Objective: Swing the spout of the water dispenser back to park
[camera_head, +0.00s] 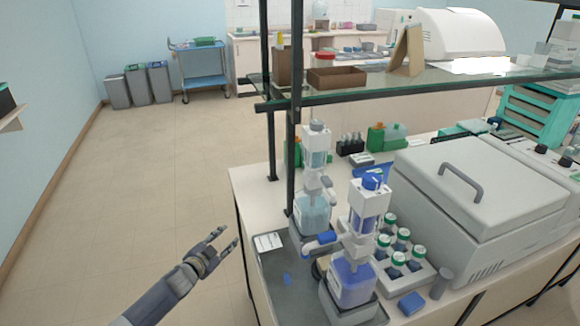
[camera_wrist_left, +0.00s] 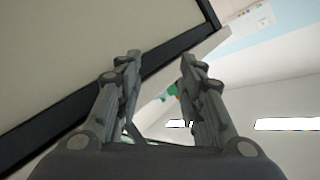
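Two bottle-top dispensers stand at the left end of the bench. The rear dispenser (camera_head: 316,150) sits on a bottle of pale blue liquid, and its spout is partly hidden behind the front one. The front dispenser (camera_head: 369,205) has a blue cap and a bottle of violet-blue liquid; its blue-tipped spout (camera_head: 320,243) points left over a grey tray (camera_head: 275,275). I cannot read which one is the water dispenser. My left gripper (camera_head: 230,236) is open and empty, left of the bench and apart from both. Its spread fingers also show in the left wrist view (camera_wrist_left: 160,70). My right gripper is out of view.
A shelf post (camera_head: 297,110) rises close behind the dispensers, with a glass shelf (camera_head: 420,86) above. Green-capped bottles (camera_head: 397,262) in a white rack and a large grey lidded machine (camera_head: 480,190) stand to the right. The floor left of the bench is clear.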

